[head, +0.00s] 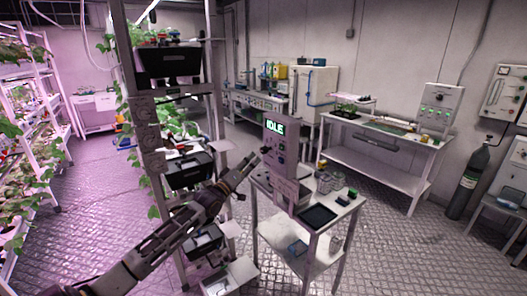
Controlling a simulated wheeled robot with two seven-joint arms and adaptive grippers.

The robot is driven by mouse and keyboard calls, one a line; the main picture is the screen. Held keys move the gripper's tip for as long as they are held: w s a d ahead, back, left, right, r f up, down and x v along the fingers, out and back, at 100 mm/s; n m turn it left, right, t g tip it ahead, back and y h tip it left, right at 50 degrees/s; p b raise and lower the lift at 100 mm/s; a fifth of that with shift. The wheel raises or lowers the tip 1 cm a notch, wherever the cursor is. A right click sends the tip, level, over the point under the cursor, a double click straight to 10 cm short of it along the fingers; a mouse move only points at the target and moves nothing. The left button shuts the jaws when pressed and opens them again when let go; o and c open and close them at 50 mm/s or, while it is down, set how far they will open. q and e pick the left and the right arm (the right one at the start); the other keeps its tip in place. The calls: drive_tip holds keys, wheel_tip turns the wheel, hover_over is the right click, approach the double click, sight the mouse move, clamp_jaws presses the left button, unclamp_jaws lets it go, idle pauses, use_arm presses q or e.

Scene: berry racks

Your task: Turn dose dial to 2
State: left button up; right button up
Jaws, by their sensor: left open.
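A grey upright control box (289,150) stands on the small white table in the middle of the head view. Its green display (276,127) reads IDLE. Small knobs and buttons sit on the face below the display, too small for me to tell which is the dose dial or what it is set to. My left gripper (254,161) is open, with its fingers at the left edge of this face, close to the controls. I cannot tell whether it touches any of them. My right gripper is not in view.
The small white table (262,207) also bears a black tray (317,215), wire baskets and green items. A plant rack with black bins (190,172) stands just left of my gripper. A longer white bench (375,168) and a gas cylinder (470,180) are at the right. Floor between is clear.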

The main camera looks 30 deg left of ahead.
sight(262, 152)
use_arm(q)
drive_tip(key=shift+x, duration=1.3)
drive_tip(key=shift+p+x, duration=0.4)
drive_tip(key=shift+x, duration=1.8)
drive_tip(key=shift+p+x, duration=0.35)
drive_tip(key=shift+x, duration=0.55)
drive_tip(key=shift+d, duration=0.1)
drive_tip(key=c, duration=1)
drive_tip(key=shift+c, duration=0.2)
